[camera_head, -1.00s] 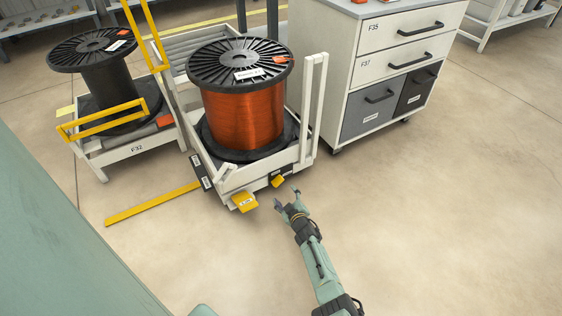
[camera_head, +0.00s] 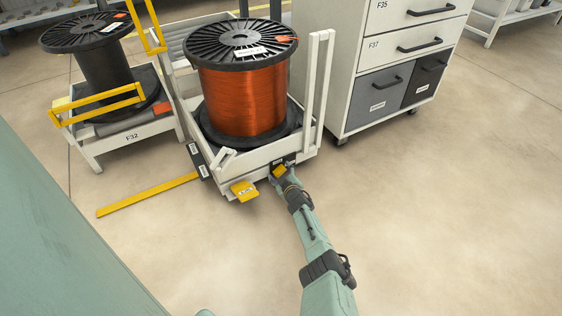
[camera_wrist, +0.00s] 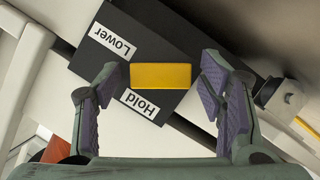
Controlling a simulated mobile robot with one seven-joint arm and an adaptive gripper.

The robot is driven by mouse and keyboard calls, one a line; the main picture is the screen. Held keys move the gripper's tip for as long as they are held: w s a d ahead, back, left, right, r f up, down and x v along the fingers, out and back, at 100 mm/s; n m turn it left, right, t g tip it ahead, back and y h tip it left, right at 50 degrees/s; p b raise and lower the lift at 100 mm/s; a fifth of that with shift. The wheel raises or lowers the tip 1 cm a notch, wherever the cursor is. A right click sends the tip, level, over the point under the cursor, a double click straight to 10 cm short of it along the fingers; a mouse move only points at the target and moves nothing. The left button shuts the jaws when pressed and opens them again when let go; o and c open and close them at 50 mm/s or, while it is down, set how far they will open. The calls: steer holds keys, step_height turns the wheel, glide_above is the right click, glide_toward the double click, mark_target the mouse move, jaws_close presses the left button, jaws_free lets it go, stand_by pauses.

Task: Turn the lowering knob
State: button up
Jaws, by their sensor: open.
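The lowering knob (camera_wrist: 160,76) is a yellow bar on a black panel (camera_wrist: 150,28) with white labels "Lower" and "Hold". In the wrist view it lies level across the picture, between my open fingers and near their tips, with a gap on each side. In the head view the knob (camera_head: 279,171) shows on the front of the white cart, at the end of my arm. My gripper (camera_wrist: 165,82) is open and empty, one finger left and one right of the knob. In the head view my gripper (camera_head: 282,177) is at the panel, and its fingers are hard to make out.
The white cart (camera_head: 262,182) carries a large spool of copper wire (camera_head: 243,95). A yellow pedal (camera_head: 244,190) sticks out at its front, left of my gripper. A drawer cabinet (camera_head: 345,70) stands at the right. The floor (camera_head: 450,210) on the right is clear.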

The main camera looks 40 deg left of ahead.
steer(key=shift+c, duration=0.5)
steer(key=c, duration=1.1)
steer(key=shift+o, duration=0.2)
steer(key=shift+w+r+m+g+p, duration=0.1)
steer(key=shift+m+g+p, duration=0.3)
steer(key=shift+m, duration=0.2)
steer(key=shift+d+m+g+y, duration=0.1)
steer(key=shift+m+g+y, duration=0.2)
steer(key=shift+m+g, duration=0.45)
steer(key=shift+m+g+b, duration=0.25)
steer(key=shift+m+b, duration=0.4)
steer(key=shift+m, duration=0.2)
steer(key=o, duration=1.2)
steer(key=shift+c, duration=0.2)
